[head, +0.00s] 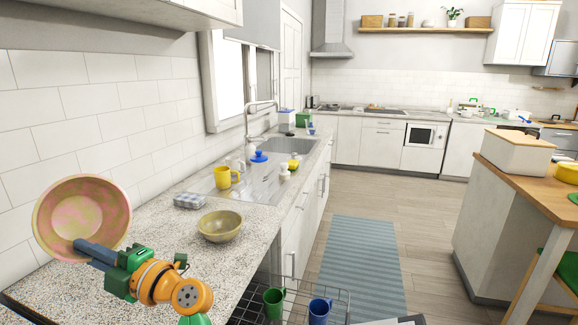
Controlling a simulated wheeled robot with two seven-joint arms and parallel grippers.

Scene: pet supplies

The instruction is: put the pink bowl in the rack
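The pink bowl (82,212), mottled pink and tan, is at the left, tilted on its side with its inside facing the camera. My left gripper (92,250) is at its lower rim, with dark fingers appearing closed on the rim, and holds it above the speckled counter. The wire rack (343,292) is pulled out below the counter at the bottom of the view. A green mug (273,304) and a blue mug (320,311) stand in it. The rack's near part is cut off by the frame. My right gripper is not in view.
A yellowish bowl (220,226) stands on the counter (150,275) right of my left gripper. A yellow mug (224,178), a clear box (189,201) and a blue-lidded jar (259,163) stand farther back by the sink (288,146). The floor has a blue rug (362,262).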

